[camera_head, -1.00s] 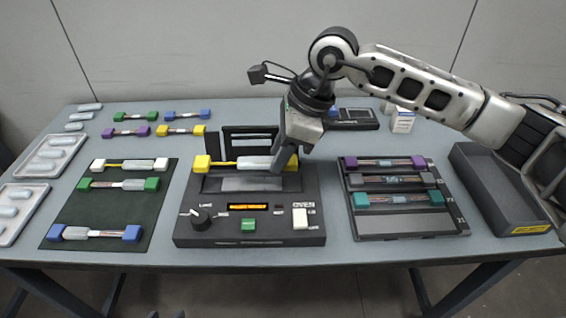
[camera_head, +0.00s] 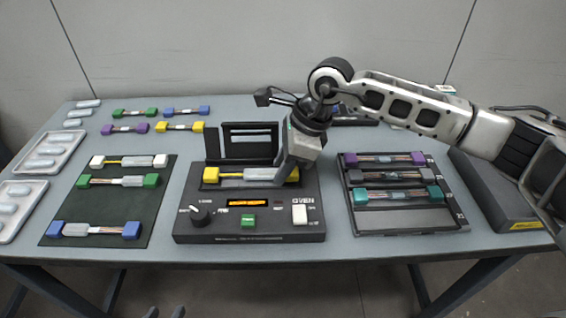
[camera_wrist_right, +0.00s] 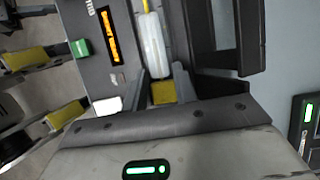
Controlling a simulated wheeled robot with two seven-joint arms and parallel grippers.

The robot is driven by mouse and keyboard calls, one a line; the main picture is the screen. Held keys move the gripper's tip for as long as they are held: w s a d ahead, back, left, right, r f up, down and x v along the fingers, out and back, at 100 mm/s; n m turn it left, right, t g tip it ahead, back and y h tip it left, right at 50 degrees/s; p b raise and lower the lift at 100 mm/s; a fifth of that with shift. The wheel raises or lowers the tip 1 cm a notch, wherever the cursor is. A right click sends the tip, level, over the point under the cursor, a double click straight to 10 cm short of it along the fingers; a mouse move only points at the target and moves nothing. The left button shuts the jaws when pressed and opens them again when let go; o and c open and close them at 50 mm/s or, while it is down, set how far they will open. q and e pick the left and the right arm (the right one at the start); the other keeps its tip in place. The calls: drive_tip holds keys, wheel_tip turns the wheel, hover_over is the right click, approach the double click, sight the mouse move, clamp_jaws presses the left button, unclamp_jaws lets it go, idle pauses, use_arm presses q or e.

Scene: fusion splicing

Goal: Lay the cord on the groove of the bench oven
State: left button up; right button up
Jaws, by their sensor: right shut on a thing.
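The cord, with yellow end blocks and a white sleeve (camera_head: 257,174), lies level along the groove of the bench oven (camera_head: 250,222), whose dark lid (camera_head: 248,142) stands open behind it. Whether it is fully seated I cannot tell. My right gripper (camera_head: 281,182) is shut on the right yellow block, at the right end of the groove. The right wrist view shows this block (camera_wrist_right: 163,93) between the fingers and the sleeve (camera_wrist_right: 152,48) running away from them. Two dark tips, apart, show at the bottom edge; they look like my left gripper (camera_head: 165,312), open and empty.
A dark mat (camera_head: 62,213) with several cords lies left of the oven. A dark tray (camera_head: 408,218) with cords and a grey bin (camera_head: 490,205) stand on the right. Loose cords lie at the back left, with white trays (camera_head: 22,228) at the left edge.

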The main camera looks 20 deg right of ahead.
drive_tip(key=shift+f, duration=0.35)
drive_tip(key=o, duration=1)
drive_tip(key=shift+c, duration=0.2)
drive_tip(key=shift+r, duration=0.2)
drive_tip(key=shift+r+p, duration=0.4)
drive_tip(key=v, duration=1.2)
drive_tip(key=shift+s, duration=0.1)
